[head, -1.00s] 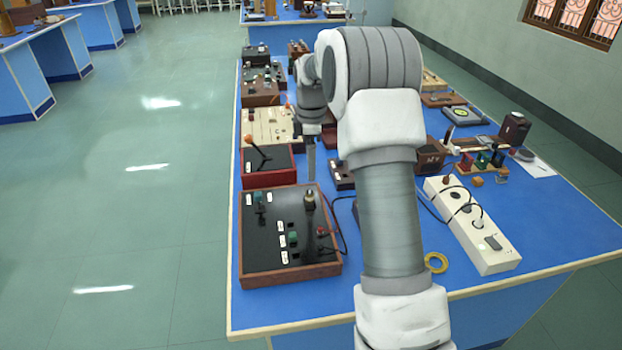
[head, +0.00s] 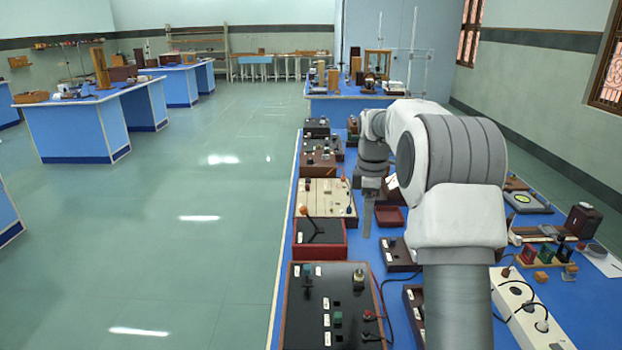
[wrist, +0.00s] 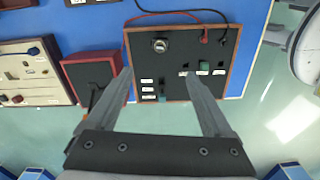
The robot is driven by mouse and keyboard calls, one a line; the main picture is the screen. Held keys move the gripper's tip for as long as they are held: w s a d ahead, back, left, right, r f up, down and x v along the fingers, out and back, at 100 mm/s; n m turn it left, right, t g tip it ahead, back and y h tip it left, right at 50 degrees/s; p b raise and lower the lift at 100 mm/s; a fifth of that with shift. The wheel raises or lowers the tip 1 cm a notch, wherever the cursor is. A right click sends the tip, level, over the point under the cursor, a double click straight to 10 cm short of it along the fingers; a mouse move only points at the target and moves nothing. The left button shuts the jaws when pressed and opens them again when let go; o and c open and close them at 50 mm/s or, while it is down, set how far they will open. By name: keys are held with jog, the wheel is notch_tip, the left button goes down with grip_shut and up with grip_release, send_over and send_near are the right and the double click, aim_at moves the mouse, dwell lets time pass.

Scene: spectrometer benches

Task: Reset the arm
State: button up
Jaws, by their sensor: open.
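My gripper (head: 368,215) hangs pointing down over the blue bench, at the end of my bent arm. In the wrist view my gripper (wrist: 158,70) has its two fingers spread wide with nothing between them. Beyond the fingertips lies a black-topped wooden-edged box (wrist: 150,65) with a knob, switches and white labels. The same black-topped box (head: 300,325) shows at the bottom of the head view. My upper arm hides part of the bench's right side.
A red-sided box (head: 320,250) and a cream panel box (head: 325,197) stand left of my gripper. A white power strip (head: 530,318) with cables lies at right. A small red tray (head: 391,217) sits beside the gripper. Open floor (head: 200,270) lies left of the bench.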

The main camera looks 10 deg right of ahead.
jog(key=s+a+r+m+t+p, duration=0.1)
jog(key=s+a+r+m, duration=0.25)
jog(key=s+r, duration=0.3)
jog(key=s+a+r+m+t, duration=0.2)
jog(key=s+a+r+m, duration=0.15)
jog(key=s+r, duration=0.35)
jog(key=s+a+f+m+t, duration=0.1)
jog(key=s+a+m, duration=0.1)
jog(key=s, duration=0.7)
jog(key=s+a+f+m+t+p, duration=0.1)
jog(key=s+m, duration=0.4)
jog(key=s, duration=0.5)
jog(key=shift+s+a+f+t, duration=0.3)
jog(key=shift+a+f, duration=0.45)
jog(key=shift+a, duration=0.3)
